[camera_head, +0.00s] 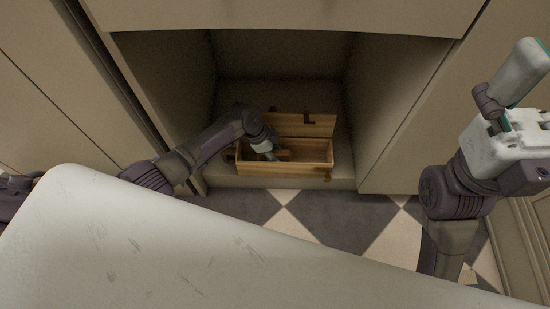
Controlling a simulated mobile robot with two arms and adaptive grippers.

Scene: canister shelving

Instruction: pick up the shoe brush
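A wooden box (283,170) with its lid (304,126) raised at the back stands in an open cabinet. My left arm comes in from the left, and my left gripper (270,153) reaches down into the box. Its fingertips are small and partly hidden in the box, so I cannot tell whether they are open or shut. A small brownish piece (286,153) shows in the box beside the gripper; it may be the shoe brush, but I cannot tell. My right gripper (522,75) is raised at the right edge, away from the box; its fingers are not clear.
The open cabinet's side walls (392,90) stand close on both sides of the box, and a panel (280,15) hangs above. A pale worn surface (180,250) fills the lower left. The checkered floor (330,222) in front of the cabinet is clear.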

